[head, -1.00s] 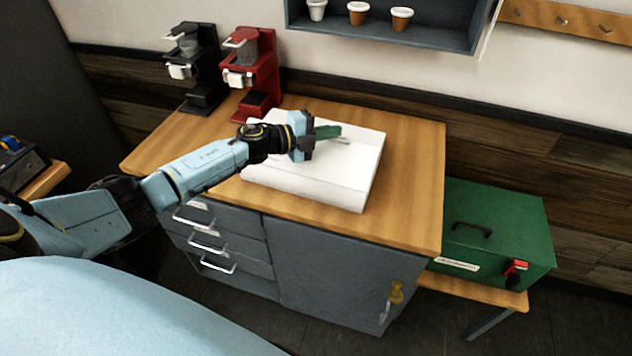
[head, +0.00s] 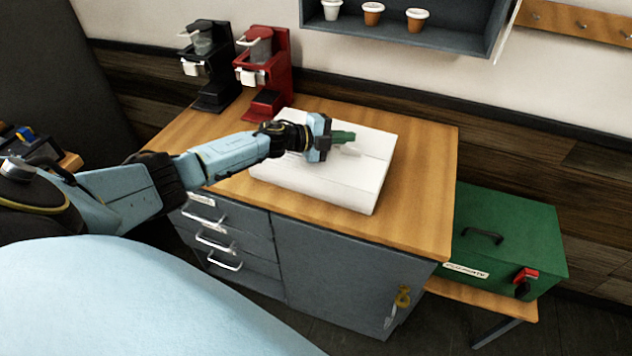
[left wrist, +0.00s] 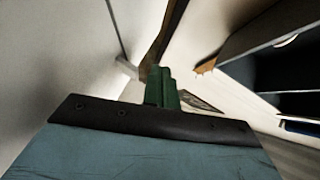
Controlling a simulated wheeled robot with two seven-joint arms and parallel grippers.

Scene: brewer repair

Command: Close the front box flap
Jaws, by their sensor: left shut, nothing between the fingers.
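The white box (head: 318,190) sits on the wooden counter, and its top looks nearly flat, with flap edges showing as faint lines. I cannot clearly tell the front flap from the other panels. My left gripper (head: 346,137) is over the box top, its green fingers shut with nothing between them. The forearm and wrist hide part of the box's left and back. Whether the fingertips touch the box is unclear. In the left wrist view the shut green fingers (left wrist: 162,88) point toward pale box surfaces (left wrist: 60,60). My right gripper is not in view.
A black coffee brewer (head: 210,68) and a red one (head: 266,75) stand at the counter's back left. A green case (head: 510,235) sits on a low bench at right. A shelf with cups (head: 372,14) hangs above. The counter right of the box is clear.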

